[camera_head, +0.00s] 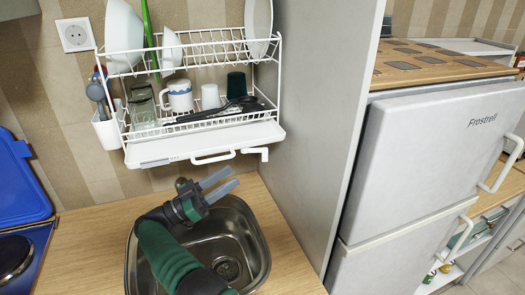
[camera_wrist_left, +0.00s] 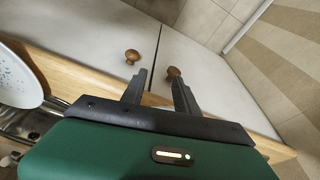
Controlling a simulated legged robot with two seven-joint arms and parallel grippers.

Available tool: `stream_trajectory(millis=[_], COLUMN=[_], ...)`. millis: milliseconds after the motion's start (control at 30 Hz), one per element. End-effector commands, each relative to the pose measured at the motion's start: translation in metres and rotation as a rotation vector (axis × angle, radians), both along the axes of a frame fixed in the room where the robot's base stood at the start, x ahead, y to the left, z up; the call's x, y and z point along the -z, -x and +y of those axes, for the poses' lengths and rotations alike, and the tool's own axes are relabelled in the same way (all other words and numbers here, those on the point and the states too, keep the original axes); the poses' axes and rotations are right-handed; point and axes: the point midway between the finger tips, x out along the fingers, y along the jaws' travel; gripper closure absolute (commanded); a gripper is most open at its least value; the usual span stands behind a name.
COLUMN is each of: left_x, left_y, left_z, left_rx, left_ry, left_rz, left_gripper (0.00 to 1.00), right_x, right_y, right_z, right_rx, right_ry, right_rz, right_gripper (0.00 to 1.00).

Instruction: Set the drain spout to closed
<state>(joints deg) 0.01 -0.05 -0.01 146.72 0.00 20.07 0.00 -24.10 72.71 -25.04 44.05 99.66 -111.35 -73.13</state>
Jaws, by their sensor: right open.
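The white drain spout (camera_head: 257,152) sticks out at the right front of the drip tray (camera_head: 180,150) under the wall dish rack, in the head view. It extends to the right and has a short bent end. My right gripper (camera_head: 233,178) is open and empty over the sink, below and a little left of the spout, not touching it. My left gripper (camera_wrist_left: 158,76) shows only in the left wrist view. Its two fingers are apart with nothing between them, in front of pale cabinet doors with wooden knobs.
The dish rack (camera_head: 200,120) holds plates, mugs and glasses. The sink (camera_head: 245,240) lies below it in the wooden counter (camera_head: 85,255). A grey side panel (camera_head: 312,110) stands close right of the spout, with the fridge (camera_head: 430,150) beyond. A blue hob lid (camera_head: 20,180) stands at left.

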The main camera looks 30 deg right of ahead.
Motion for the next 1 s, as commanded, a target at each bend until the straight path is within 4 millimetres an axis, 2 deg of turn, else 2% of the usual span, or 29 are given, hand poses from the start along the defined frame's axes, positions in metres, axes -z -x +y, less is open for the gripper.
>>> stream_trajectory(millis=[33, 200, 433, 600, 833, 1000], left_x=[-0.006, -0.015, -0.023, -0.025, -0.024, -0.024], left_y=[0.000, 0.000, 0.000, 0.000, 0.000, 0.000], left_z=[0.000, 0.000, 0.000, 0.000, 0.000, 0.000], left_rx=[0.000, 0.000, 0.000, 0.000, 0.000, 0.000], left_ry=[0.000, 0.000, 0.000, 0.000, 0.000, 0.000], left_rz=[0.000, 0.000, 0.000, 0.000, 0.000, 0.000], left_gripper=[0.64, 0.64, 0.64, 0.64, 0.64, 0.64], right_x=[-0.008, -0.026, -0.043, -0.047, -0.047, -0.047], right_y=[0.003, 0.010, 0.018, 0.019, 0.019, 0.019], right_z=[-0.013, -0.054, -0.098, -0.111, -0.112, -0.112], right_rx=[0.006, 0.004, 0.003, 0.000, 0.000, 0.000], right_ry=[-0.002, 0.000, 0.000, -0.001, -0.001, -0.001], right_rz=[0.003, 0.000, -0.001, -0.001, -0.001, -0.001], right_gripper=[0.59, 0.59, 0.59, 0.59, 0.59, 0.80])
